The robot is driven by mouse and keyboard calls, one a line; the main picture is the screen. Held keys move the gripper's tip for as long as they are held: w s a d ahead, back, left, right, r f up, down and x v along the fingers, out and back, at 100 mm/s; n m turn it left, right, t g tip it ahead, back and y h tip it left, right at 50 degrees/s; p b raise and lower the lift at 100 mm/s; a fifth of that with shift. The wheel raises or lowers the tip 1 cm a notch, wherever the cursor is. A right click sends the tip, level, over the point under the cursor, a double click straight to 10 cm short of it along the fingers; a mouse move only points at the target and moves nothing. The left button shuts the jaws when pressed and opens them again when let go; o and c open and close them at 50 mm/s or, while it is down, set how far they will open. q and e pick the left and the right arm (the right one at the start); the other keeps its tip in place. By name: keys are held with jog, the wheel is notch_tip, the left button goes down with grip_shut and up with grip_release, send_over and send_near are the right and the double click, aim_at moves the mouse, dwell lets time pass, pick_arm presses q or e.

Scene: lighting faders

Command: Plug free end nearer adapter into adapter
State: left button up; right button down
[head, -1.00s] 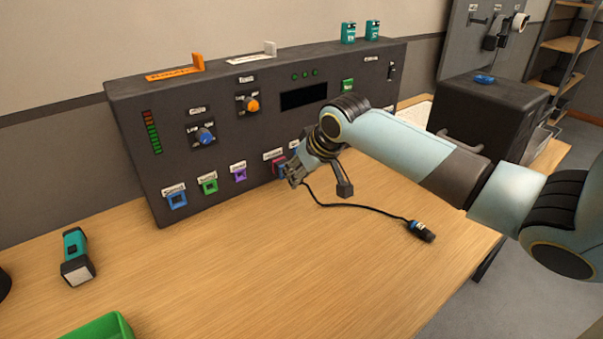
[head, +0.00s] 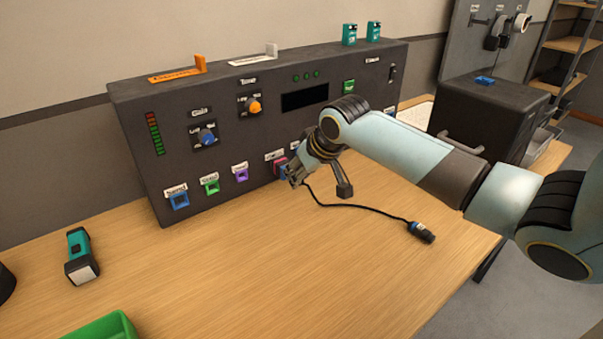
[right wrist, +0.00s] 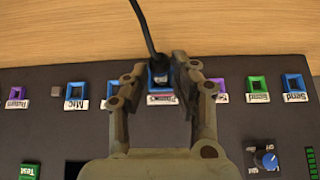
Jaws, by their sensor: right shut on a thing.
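My right gripper (head: 290,176) is shut on one end of a black cable (head: 365,208), close in front of the panel's lower socket row. In the right wrist view, the gripper's fingers (right wrist: 165,85) flank the dark cable end (right wrist: 158,68), which sits at a blue-framed opening (right wrist: 151,86) with a pinkish label. A pink piece (head: 280,160) shows beside the gripper in the head view; I cannot tell for certain that it is the adapter. How deep the plug sits is hidden. The cable's other end, a black plug with a blue band (head: 421,231), lies on the table. My left gripper is out of view.
The dark panel (head: 180,120) carries knobs and several coloured sockets, including purple (head: 240,174), green (head: 211,186) and blue (head: 179,199). A teal flashlight (head: 81,255) and green tray (head: 103,328) are at left. A black box (head: 490,118) stands right.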

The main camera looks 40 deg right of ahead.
jog(key=shift+w+r, duration=0.15)
jog(key=c, duration=1.4)
grip_release()
jog(key=o, duration=0.4)
jog(key=shift+w, duration=0.1)
jog(key=v, duration=1.2)
